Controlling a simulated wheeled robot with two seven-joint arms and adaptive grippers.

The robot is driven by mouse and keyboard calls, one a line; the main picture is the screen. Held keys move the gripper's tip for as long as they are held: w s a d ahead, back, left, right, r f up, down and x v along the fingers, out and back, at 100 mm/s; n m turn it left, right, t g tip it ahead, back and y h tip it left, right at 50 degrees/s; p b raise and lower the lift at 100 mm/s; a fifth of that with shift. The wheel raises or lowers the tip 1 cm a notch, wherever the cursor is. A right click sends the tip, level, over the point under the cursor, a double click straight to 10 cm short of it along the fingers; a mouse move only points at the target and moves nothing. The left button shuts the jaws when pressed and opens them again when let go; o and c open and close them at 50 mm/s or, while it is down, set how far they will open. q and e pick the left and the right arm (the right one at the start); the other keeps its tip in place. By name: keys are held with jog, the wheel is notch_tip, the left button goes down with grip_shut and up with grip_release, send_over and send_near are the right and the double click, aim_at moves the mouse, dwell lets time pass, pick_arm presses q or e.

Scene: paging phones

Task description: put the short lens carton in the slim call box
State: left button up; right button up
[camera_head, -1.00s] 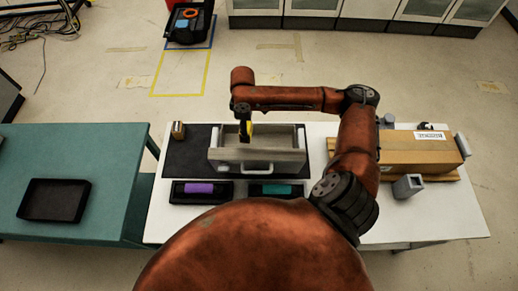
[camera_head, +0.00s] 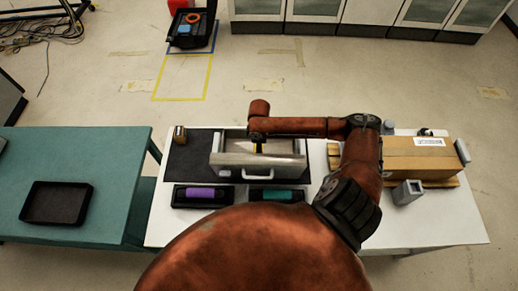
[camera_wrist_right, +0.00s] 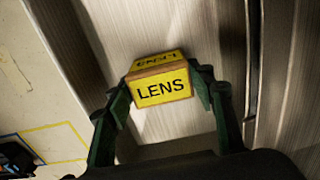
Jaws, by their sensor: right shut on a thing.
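The lens carton is a small yellow block with black LENS lettering and a brown edge; it shows in the right wrist view (camera_wrist_right: 162,88). My right gripper (camera_wrist_right: 165,93) is shut on it, one green finger at each side. My left gripper is not in view.
A small brown carton (camera_head: 180,136) stands at the mat's left corner. Black trays with a purple roll (camera_head: 201,193) and a teal roll (camera_head: 277,194) lie in front. A large cardboard box (camera_head: 418,157) and a grey holder (camera_head: 408,192) are at right. An empty black tray (camera_head: 56,203) lies on the green table.

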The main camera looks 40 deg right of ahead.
jog(key=shift+f, duration=0.35)
jog(key=o, duration=1.2)
jog(key=shift+c, duration=0.2)
notch_tip(320, 180, up, 12)
